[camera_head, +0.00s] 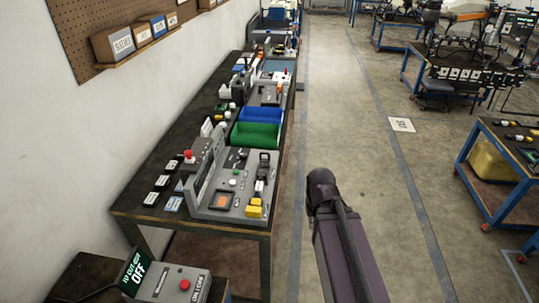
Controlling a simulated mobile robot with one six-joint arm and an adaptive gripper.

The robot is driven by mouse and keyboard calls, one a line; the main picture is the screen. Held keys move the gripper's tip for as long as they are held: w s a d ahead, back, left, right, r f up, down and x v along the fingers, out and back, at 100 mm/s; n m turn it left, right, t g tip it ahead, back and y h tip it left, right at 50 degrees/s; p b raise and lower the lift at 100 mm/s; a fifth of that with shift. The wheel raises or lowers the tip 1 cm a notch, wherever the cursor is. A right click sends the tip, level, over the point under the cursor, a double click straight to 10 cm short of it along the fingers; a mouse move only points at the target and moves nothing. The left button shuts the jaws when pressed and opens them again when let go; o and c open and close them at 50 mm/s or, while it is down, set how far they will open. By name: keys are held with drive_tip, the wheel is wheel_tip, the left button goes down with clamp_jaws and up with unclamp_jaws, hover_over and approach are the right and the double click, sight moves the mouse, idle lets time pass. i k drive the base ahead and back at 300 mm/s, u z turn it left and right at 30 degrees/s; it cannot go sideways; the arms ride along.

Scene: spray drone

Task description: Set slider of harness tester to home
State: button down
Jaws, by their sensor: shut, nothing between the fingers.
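A grey console (197,208) with a raised back panel stands at the near end of the long dark bench. It looks like the harness tester, but I can read no label that confirms it. My arm rises over the aisle to the right of the bench, apart from the console. My gripper is not in view.
Green (256,135) and blue bins stand behind the console, with more devices farther back. The aisle floor (345,110) is clear; blue-framed carts stand right.

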sight(264, 163)
drive_tip(key=k, duration=1.2)
drive_tip(key=z, duration=0.65)
drive_tip(key=i, duration=2.2)
drive_tip(key=u, duration=0.45)
